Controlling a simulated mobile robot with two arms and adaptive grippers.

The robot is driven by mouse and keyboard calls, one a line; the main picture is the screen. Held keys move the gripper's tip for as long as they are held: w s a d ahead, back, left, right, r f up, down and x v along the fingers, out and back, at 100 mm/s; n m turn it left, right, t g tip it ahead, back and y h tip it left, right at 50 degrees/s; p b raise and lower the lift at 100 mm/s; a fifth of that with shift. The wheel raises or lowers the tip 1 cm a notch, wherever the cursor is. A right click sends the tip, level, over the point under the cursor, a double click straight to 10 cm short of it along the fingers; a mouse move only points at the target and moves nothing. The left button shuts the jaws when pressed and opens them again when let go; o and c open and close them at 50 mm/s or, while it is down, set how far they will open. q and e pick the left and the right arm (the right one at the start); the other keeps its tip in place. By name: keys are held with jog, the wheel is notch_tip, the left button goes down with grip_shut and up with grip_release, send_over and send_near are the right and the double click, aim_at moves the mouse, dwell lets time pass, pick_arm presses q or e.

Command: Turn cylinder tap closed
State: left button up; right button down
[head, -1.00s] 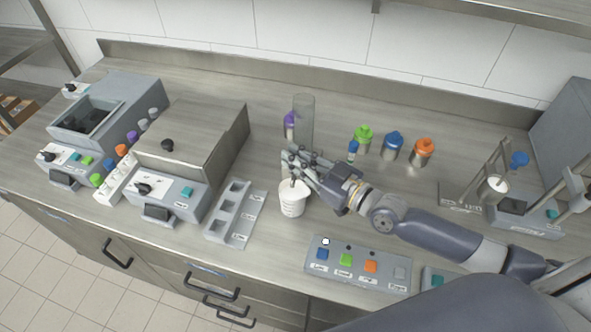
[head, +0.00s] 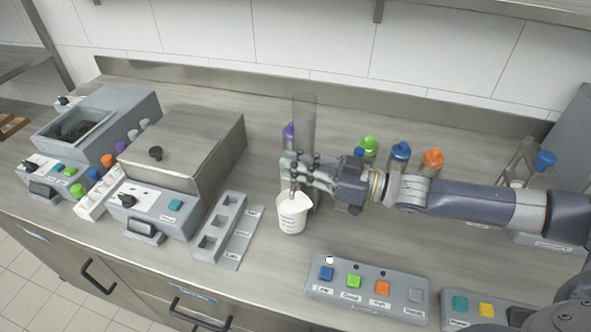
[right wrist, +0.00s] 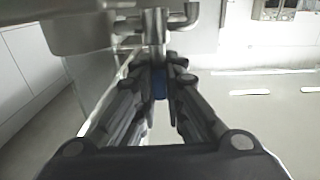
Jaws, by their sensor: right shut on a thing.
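The tall clear grey cylinder (head: 305,120) stands upright behind my right gripper (head: 290,168). The gripper's fingers hide its lower part, including the tap in the head view. A white cup (head: 291,216) with markings stands just below the fingertips. In the right wrist view, my right gripper (right wrist: 165,65) is shut on a small blue piece (right wrist: 160,84), apparently the tap handle. A metal pipe fitting (right wrist: 155,25) rises right beyond the fingertips. How far the tap is turned cannot be told. My left gripper is out of view.
Bottles with purple (head: 289,130), green (head: 368,144), blue (head: 400,150) and orange (head: 433,157) caps stand behind my right arm. A button panel (head: 366,290) lies in front. A grey slotted rack (head: 232,237) lies left of the cup. Boxy machines (head: 190,145) fill the left.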

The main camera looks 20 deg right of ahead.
jog(key=shift+r+n+g+y, duration=0.2)
jog(key=shift+n+g+y, duration=0.1)
jog(key=shift+n+g, duration=0.15)
dwell(0.4)
jog(key=c, duration=1.7)
grip_release()
jog(key=shift+f, duration=0.1)
jog(key=shift+d, duration=0.1)
jog(key=shift+s+d, duration=0.15)
jog(key=shift+d, duration=0.1)
jog(key=v, duration=0.7)
jog(key=shift+s+d, duration=0.1)
jog(key=shift+s, duration=0.05)
